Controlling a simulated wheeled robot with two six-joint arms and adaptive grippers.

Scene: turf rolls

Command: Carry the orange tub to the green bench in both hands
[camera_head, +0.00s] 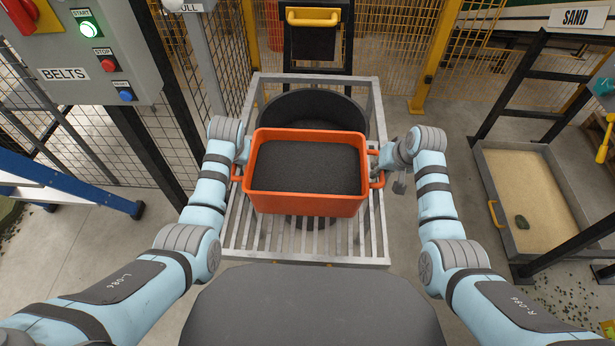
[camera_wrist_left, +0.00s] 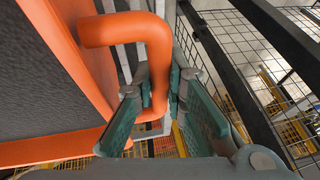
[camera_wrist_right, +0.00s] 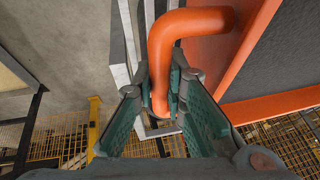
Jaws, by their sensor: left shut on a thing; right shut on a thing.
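The orange tub (camera_head: 305,202) is in the middle of the head view, in front of me, with dark grey fill inside. It sits over a light grey slatted rack and a black round bin. My left gripper (camera_head: 240,165) is shut on the tub's left handle; the left wrist view shows its fingers around the orange handle (camera_wrist_left: 135,30). My right gripper (camera_head: 379,169) is shut on the right handle; the right wrist view shows its fingers around the orange handle (camera_wrist_right: 185,25). I cannot tell whether the tub touches the rack. The green bench is not clearly in view.
The slatted rack (camera_head: 285,240) surrounds the black bin (camera_head: 312,105). A grey control box (camera_head: 75,60) labelled BELTS stands at left, beside a blue beam (camera_head: 70,185). A sand tray (camera_head: 540,205) stands at right. Yellow mesh fencing closes the back.

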